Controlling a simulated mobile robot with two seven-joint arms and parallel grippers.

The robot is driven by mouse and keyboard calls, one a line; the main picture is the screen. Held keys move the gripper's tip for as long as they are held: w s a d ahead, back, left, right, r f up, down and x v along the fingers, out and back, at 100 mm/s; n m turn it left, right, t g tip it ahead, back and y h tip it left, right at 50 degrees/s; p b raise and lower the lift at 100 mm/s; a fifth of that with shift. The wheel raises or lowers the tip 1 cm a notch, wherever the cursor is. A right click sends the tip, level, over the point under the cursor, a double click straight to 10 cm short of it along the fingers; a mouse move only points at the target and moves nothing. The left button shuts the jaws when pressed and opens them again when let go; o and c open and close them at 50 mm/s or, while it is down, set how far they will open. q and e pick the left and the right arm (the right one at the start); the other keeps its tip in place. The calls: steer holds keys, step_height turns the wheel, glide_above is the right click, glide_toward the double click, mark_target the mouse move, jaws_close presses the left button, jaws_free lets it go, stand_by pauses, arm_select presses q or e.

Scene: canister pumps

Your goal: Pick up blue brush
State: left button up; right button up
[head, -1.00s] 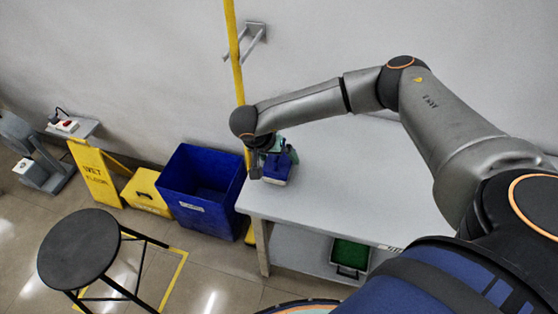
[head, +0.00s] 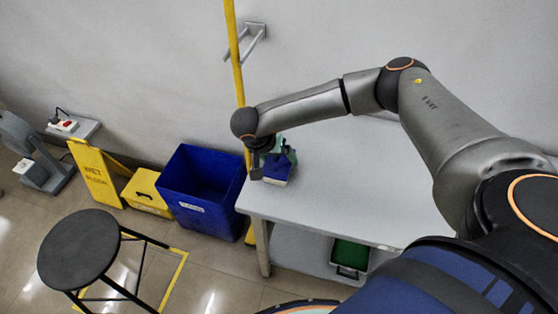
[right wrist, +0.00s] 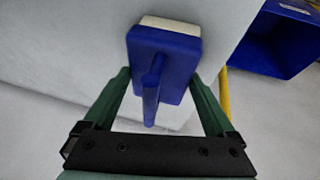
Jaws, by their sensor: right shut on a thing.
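The blue brush (head: 276,175) is at the left end of the grey table, under my right gripper (head: 274,163). In the right wrist view the brush (right wrist: 176,60) shows a blue rectangular block with an upright blue handle and a pale edge along its far side. The green fingers of my right gripper (right wrist: 160,80) lie on either side of the block and are shut on it. The brush appears to be on or just above the tabletop; I cannot tell which. My left gripper is not in view.
The table (head: 340,190) is mostly clear to the right of the brush. A blue bin (head: 195,215) stands on the floor left of it, beside a yellow pole (head: 236,60). A yellow wet floor sign (head: 95,180) and a black stool (head: 80,250) stand further left. A green crate (head: 350,256) sits below.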

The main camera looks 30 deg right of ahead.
mark_target(283, 171)
steer(key=shift+r, duration=0.5)
step_height(283, 171, up, 2)
steer(key=shift+r+b, duration=0.25)
steer(key=shift+b, duration=0.1)
steer(key=s+r, duration=0.2)
steer(key=s+a+r, duration=0.1)
steer(key=s+r, duration=0.1)
steer(key=shift+a+r, duration=0.1)
steer(key=shift+r, duration=0.25)
steer(key=s+a+r, duration=0.1)
steer(key=s+r, duration=0.1)
steer(key=s, duration=0.2)
steer(key=s+a+r+b, duration=0.1)
steer(key=s+r, duration=0.2)
steer(key=s, duration=0.2)
steer(key=shift+s+a, duration=0.25)
steer(key=shift+a, duration=0.1)
